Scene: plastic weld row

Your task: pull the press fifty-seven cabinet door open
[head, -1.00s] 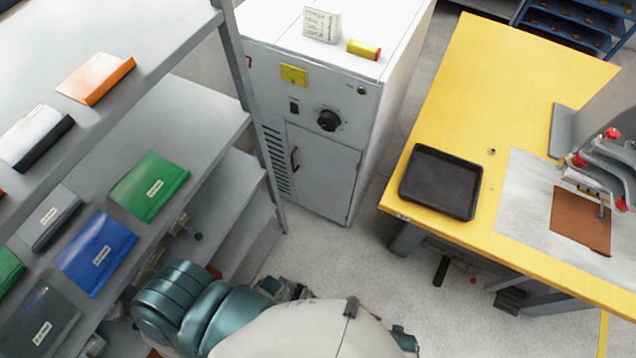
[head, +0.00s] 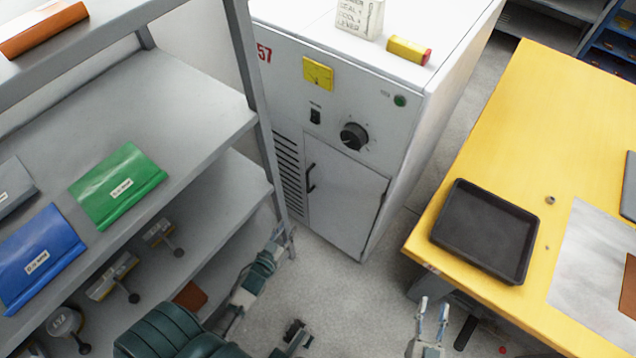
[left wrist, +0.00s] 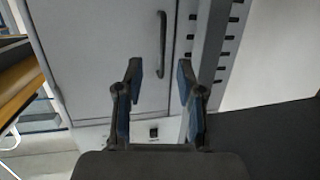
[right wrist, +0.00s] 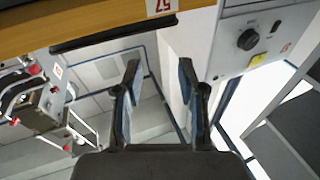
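The press cabinet (head: 345,130) is light grey with a red 57 at its upper left corner. Its door (head: 345,200) is shut, with a dark vertical handle (head: 310,178) near the door's left edge. My left gripper (head: 287,236) is below and left of the handle in the head view, beside the shelf post. In the left wrist view my left gripper (left wrist: 160,70) is open and empty, and the handle (left wrist: 162,45) lies between its fingertips in the picture, apparently untouched. My right gripper (head: 433,302) is open and empty, low by the yellow table; the right wrist view also shows it (right wrist: 157,72).
Grey shelving (head: 180,115) with folders stands at the left, its post close to the cabinet's left side. A yellow table (head: 470,165) with a black tray (head: 484,230) is at the right. Bare floor (head: 345,270) lies in front of the cabinet.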

